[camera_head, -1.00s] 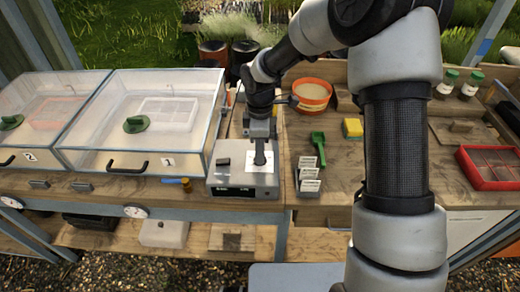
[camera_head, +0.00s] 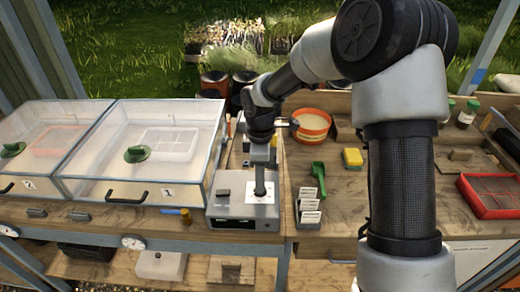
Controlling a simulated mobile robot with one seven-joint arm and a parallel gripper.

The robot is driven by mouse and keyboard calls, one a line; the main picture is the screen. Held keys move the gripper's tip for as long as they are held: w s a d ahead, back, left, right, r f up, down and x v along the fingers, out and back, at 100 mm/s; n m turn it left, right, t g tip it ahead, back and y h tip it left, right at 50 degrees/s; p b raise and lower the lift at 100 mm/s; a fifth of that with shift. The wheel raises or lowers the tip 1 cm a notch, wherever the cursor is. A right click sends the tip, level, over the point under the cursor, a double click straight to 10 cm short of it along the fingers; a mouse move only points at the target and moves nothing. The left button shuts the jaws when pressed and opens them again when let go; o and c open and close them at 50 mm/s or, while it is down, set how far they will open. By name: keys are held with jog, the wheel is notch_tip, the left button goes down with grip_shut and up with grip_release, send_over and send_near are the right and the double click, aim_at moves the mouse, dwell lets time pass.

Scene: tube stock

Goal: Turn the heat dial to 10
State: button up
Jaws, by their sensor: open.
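A grey control box (camera_head: 228,210) stands at the front of the bench, right of the propagator marked 1. It has a dark front panel and a black switch-like block on its top left. A white plate (camera_head: 272,188) lies on its top right, where my gripper (camera_head: 260,192) points straight down. The heat dial appears to be under my fingertips, hidden by them; its setting cannot be read. The jaws are open, and I cannot tell whether they touch the dial.
Two clear-lidded propagators (camera_head: 165,150) fill the left bench. A label holder (camera_head: 309,208), green scoop (camera_head: 318,172), yellow sponge (camera_head: 352,158) and orange sieve (camera_head: 312,124) stand right of the box. A red tray (camera_head: 492,198) lies far right.

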notch_tip(320, 180, up, 15)
dwell(0.6)
